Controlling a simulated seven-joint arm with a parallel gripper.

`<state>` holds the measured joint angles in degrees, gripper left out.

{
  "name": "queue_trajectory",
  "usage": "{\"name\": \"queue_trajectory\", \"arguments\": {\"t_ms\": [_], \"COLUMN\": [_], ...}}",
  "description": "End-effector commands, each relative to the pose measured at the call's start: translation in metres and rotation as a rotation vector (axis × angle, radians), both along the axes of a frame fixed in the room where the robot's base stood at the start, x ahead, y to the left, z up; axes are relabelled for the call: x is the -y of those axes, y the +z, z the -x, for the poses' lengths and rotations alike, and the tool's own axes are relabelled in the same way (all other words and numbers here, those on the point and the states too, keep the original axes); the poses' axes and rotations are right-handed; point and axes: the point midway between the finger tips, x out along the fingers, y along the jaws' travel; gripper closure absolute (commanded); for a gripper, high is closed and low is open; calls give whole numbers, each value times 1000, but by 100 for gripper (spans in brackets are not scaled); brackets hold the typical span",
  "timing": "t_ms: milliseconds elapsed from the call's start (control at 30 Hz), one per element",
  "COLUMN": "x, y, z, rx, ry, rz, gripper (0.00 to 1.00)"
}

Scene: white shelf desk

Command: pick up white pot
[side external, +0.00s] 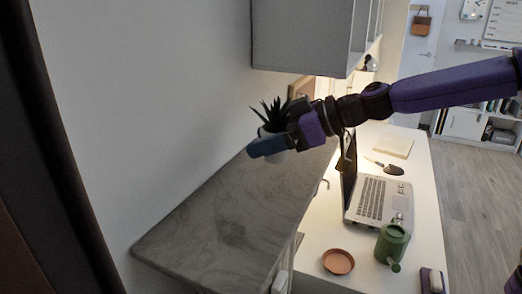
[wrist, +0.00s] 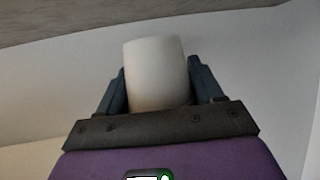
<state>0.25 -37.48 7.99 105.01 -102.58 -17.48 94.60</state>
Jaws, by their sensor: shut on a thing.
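The white pot (wrist: 157,72) is held between the two blue fingers of my gripper (wrist: 160,85) in the wrist view. In the side external view, the pot (side external: 273,157) shows only partly behind my gripper (side external: 268,146), with a dark spiky plant (side external: 272,112) rising from it. The pot looks about upright. My gripper is shut on it, at the far end of the grey shelf top. I cannot tell whether the pot's base touches that surface.
The grey top (side external: 225,215) is otherwise clear. A wall cabinet (side external: 305,35) hangs above and behind. On the lower white desk stand a laptop (side external: 370,200), a green watering can (side external: 391,244) and a terracotta saucer (side external: 338,262).

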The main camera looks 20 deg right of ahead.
Motion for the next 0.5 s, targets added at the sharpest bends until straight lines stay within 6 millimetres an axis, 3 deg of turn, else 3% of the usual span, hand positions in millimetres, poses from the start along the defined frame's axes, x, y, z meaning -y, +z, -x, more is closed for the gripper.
{"name": "queue_trajectory", "arguments": {"t_ms": [267, 500], "x": [22, 47], "y": [46, 63], "z": [32, 68], "rx": [6, 2], "ry": [0, -2], "rz": [-2, -2], "gripper": [70, 70]}}
